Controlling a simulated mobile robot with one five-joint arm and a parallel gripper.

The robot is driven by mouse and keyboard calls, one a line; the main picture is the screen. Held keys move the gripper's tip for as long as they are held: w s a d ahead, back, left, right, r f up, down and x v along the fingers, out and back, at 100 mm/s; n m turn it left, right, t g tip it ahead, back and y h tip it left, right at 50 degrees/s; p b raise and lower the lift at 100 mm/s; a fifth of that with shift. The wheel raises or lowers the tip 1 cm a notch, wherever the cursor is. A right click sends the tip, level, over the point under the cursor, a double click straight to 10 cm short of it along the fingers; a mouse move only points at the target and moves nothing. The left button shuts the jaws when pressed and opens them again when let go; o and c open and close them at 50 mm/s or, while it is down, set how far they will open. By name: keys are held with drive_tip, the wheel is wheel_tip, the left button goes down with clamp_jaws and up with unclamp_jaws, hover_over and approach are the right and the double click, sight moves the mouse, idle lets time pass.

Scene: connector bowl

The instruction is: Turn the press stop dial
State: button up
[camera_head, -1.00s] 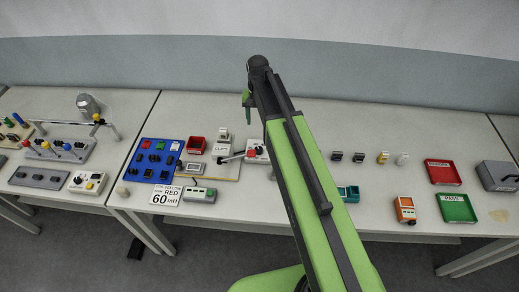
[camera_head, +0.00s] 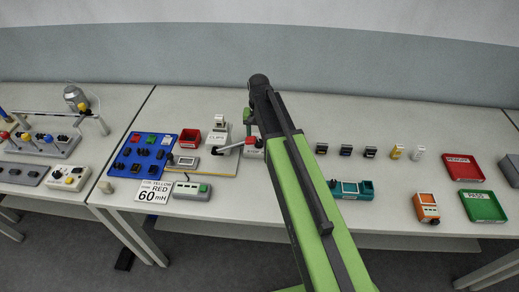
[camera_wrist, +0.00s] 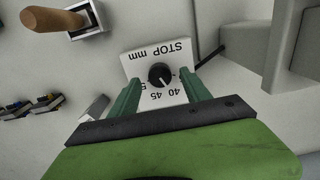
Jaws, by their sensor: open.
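The press stop dial (camera_wrist: 161,75) is a round black knob with a white pointer line. It sits on a white plate (camera_wrist: 141,64) lettered "STOP mm", with numbers such as 40 and 45, in the wrist view. My gripper (camera_wrist: 160,77) is open, with one green finger on each side of the dial. I cannot tell whether the fingers touch the knob or are still above it. In the head view my gripper (camera_head: 248,116) points down near a pale box with red on it (camera_head: 253,148); the dial cannot be made out there.
A wooden-coloured handle (camera_wrist: 52,19) sticks out of a slotted block at the upper left in the wrist view. A grey block (camera_wrist: 240,44) stands close right of the plate.

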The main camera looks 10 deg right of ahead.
drive_tip(key=shift+f+b, duration=0.35)
drive_tip(key=shift+f, duration=0.55)
drive_tip(key=shift+r, duration=0.1)
drive_tip(key=shift+c, duration=0.5)
clamp_jaws()
